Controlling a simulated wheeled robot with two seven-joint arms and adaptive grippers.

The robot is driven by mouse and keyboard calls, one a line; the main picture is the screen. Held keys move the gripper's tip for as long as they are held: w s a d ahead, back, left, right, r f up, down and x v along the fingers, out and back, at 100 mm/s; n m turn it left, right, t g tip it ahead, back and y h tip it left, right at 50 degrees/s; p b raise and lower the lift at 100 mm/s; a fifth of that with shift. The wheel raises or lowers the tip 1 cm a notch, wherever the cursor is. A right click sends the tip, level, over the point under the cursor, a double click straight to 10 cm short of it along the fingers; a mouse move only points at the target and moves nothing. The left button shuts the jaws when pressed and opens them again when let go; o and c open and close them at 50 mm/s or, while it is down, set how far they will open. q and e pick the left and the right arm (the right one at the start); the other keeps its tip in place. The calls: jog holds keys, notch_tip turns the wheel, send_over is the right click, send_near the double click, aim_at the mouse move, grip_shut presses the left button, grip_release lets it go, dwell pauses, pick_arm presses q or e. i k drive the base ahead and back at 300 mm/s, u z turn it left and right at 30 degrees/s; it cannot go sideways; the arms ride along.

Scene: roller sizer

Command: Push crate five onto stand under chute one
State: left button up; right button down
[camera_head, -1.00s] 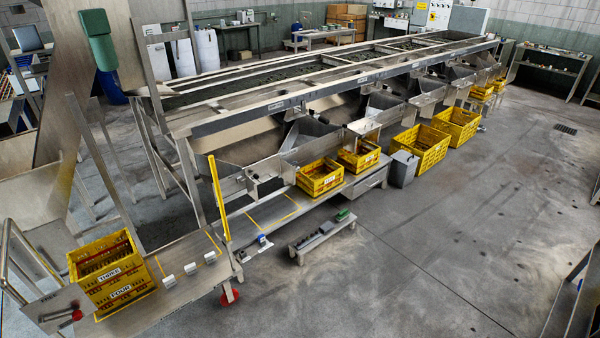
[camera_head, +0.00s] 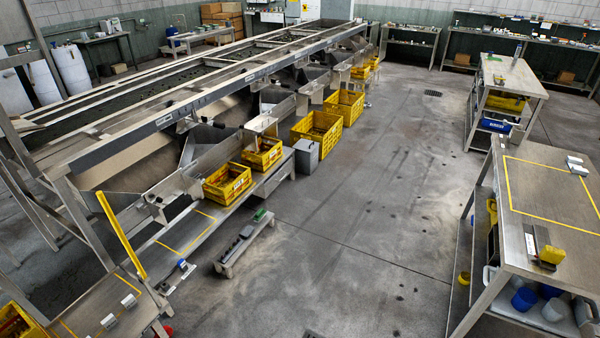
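No crate label is readable now, so I cannot tell which one is crate five. A yellow crate (camera_head: 18,322) is cut off at the lower left corner. Two small yellow crates, a nearer one (camera_head: 227,183) and a farther one (camera_head: 263,153), sit on the low metal stand (camera_head: 190,236) along the sizer. The stand's near part is bare, with yellow tape lines. Metal chutes, the nearest one (camera_head: 150,195) among them, hang above the stand; their numbers are unreadable. Neither of my grippers is in view.
Two larger yellow crates (camera_head: 317,131) (camera_head: 344,106) stand on the floor beyond a grey bin (camera_head: 306,157). A low bench (camera_head: 246,245) with small items stands before the stand. A yellow post (camera_head: 122,236) rises at left. A workbench (camera_head: 545,205) is at right. The middle floor is clear.

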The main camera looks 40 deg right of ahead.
aim_at(239, 181)
jog(key=z, duration=1)
jog(key=i, duration=0.85)
jog(key=z, duration=1.45)
jog(key=i, duration=2.65)
jog(key=u, duration=3.4)
jog(key=i, duration=1.65)
